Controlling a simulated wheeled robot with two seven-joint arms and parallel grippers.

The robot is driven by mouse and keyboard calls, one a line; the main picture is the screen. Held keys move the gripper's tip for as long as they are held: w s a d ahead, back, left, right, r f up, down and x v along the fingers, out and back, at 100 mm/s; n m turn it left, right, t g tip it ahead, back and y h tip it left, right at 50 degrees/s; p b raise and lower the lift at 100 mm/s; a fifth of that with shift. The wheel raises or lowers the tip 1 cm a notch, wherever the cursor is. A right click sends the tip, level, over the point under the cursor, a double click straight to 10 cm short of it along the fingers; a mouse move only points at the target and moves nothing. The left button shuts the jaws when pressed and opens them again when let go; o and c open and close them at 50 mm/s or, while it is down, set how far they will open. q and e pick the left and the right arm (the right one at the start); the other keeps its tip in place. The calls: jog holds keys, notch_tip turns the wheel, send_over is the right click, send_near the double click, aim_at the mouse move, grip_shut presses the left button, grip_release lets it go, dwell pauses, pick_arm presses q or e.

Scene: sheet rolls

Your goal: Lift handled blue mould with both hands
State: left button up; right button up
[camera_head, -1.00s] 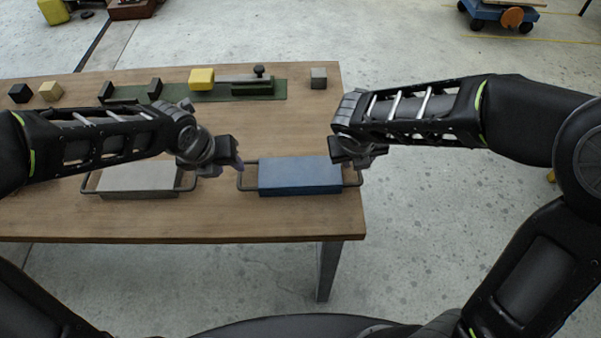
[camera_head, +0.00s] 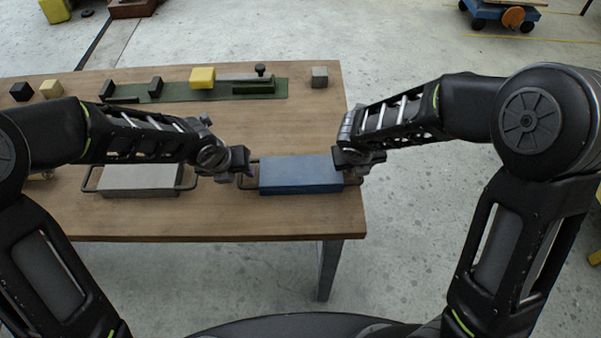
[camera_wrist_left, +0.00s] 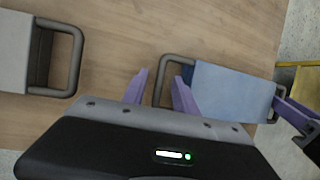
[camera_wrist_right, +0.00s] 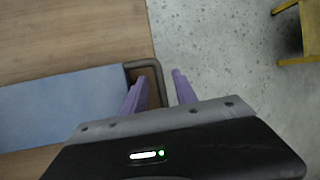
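The blue mould (camera_head: 300,175) lies on the wooden table near its front right corner, with a dark bar handle at each end. My left gripper (camera_head: 247,174) is at its left handle. In the left wrist view, the left gripper's purple fingers (camera_wrist_left: 160,92) are apart, with the left handle (camera_wrist_left: 162,68) between them. My right gripper (camera_head: 358,168) is at the right end. In the right wrist view, the right gripper's fingers (camera_wrist_right: 160,90) are apart, with the right handle (camera_wrist_right: 155,68) between them. Finger contact with the handles cannot be told.
A grey handled mould (camera_head: 138,178) lies to the left on the table (camera_head: 220,222). A green strip (camera_head: 180,92) with a yellow block (camera_head: 202,77) and dark parts lies at the back. A grey cube (camera_head: 319,76) is at the back right.

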pick_arm(q)
grip_shut()
pick_arm(e)
grip_shut()
pick_arm(q)
jog(key=shift+r, duration=0.1)
dwell(0.8)
